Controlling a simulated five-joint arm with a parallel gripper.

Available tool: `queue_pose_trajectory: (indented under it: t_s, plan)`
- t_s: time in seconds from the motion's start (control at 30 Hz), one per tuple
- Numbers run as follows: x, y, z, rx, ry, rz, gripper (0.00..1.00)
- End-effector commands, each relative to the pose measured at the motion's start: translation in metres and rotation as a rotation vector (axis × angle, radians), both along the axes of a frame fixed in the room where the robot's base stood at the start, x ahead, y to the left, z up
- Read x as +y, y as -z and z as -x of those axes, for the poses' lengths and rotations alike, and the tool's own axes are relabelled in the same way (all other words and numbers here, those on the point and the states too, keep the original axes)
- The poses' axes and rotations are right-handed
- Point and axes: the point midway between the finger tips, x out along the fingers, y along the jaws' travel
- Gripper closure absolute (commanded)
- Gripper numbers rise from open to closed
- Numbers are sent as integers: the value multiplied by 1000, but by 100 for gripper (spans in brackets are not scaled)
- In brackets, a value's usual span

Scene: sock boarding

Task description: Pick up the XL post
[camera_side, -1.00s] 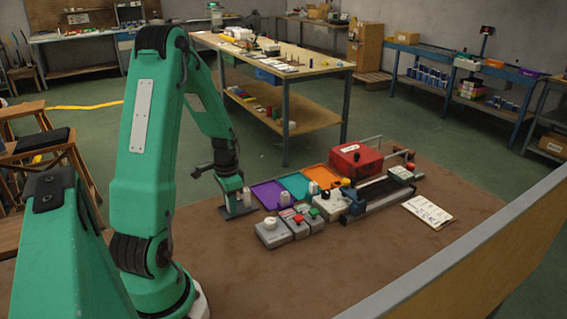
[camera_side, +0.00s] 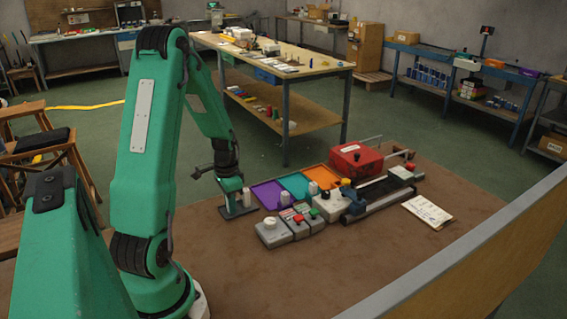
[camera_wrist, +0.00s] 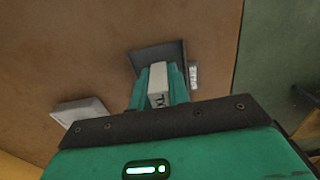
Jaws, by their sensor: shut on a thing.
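My gripper (camera_wrist: 157,82) is shut on a pale upright post whose dark letters look like XL upside down. The XL post (camera_wrist: 158,78) sits between the two green fingers in the wrist view. It is over or on a dark plate (camera_wrist: 166,53); I cannot tell whether its foot touches it. In the side view my gripper (camera_side: 232,196) is low over the dark plate (camera_side: 238,213), left of the purple tray. A white post (camera_side: 246,197) shows at its right side; I cannot tell whether it is the held one.
A second pale lettered piece (camera_wrist: 194,75) is close to the right finger. Purple (camera_side: 266,196), teal (camera_side: 295,184) and orange (camera_side: 322,176) trays lie to the right. Grey button boxes (camera_side: 273,234), a red box (camera_side: 357,160) and a paper sheet (camera_side: 427,212) are further right. The front mat is clear.

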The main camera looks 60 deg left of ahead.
Motion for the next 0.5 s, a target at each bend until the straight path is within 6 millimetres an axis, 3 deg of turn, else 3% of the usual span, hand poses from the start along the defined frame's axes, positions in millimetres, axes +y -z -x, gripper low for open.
queue_pose_trajectory:
  t_s: [0.27,0.5]
  plan:
    - [1,-8,0,-2,0,-2,100]
    - [1,-32,-1,-4,0,-4,100]
